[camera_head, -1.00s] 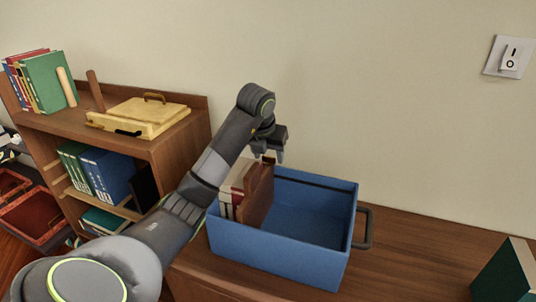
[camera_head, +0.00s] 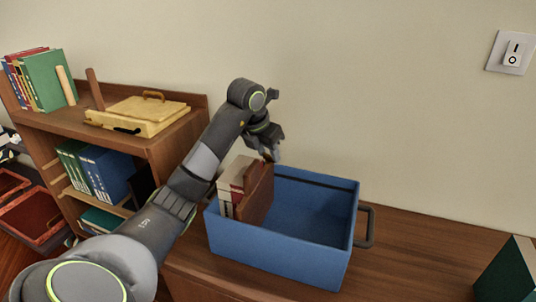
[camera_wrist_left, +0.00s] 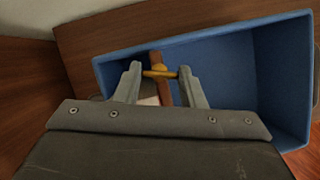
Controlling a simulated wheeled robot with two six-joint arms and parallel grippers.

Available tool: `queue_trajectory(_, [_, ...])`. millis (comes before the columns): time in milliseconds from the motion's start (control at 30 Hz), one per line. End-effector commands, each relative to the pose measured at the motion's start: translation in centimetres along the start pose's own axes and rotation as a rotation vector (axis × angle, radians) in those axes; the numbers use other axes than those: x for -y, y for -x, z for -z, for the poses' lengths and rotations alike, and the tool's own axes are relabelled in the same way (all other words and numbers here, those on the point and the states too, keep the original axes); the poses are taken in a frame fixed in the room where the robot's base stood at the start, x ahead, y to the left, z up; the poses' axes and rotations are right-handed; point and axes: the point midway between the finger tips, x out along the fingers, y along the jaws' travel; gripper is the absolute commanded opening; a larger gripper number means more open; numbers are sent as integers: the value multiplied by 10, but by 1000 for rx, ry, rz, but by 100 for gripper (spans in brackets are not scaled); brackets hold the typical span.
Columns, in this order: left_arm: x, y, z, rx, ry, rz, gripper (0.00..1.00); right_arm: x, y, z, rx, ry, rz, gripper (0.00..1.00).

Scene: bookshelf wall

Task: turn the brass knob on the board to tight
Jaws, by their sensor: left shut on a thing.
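The brass knob (camera_wrist_left: 160,71) sits between the fingers of my left gripper (camera_wrist_left: 158,74) in the left wrist view, with a finger at each end of it. The knob is on the top edge of the brown board (camera_head: 259,196), which stands upright in the blue box (camera_head: 330,257). In the head view my left gripper (camera_head: 271,150) is over the board's top and mostly hides the knob. The gripper is shut on the knob. Whether the knob is tight cannot be told. My right gripper is not in view.
White and red books (camera_head: 231,180) stand left of the board in the box. The box's right side is empty. A wooden shelf (camera_head: 160,150) with books and a yellow case (camera_head: 140,115) is at left. A wall switch (camera_head: 510,53) is upper right.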

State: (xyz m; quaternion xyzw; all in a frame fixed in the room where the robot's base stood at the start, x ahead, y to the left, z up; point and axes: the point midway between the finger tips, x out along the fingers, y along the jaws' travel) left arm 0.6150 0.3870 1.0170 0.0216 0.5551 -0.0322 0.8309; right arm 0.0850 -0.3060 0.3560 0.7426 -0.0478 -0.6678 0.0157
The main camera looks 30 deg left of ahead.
Motion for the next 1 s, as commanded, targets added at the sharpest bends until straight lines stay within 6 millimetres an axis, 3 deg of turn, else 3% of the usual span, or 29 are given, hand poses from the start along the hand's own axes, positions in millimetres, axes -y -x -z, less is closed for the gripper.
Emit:
queue_trajectory(400, [-3, -2, 0, -3, -363, 153, 13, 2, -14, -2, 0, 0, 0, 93])
queue_trajectory(1000, [-5, -1, -2, -3, -877, 368, 13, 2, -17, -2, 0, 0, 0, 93])
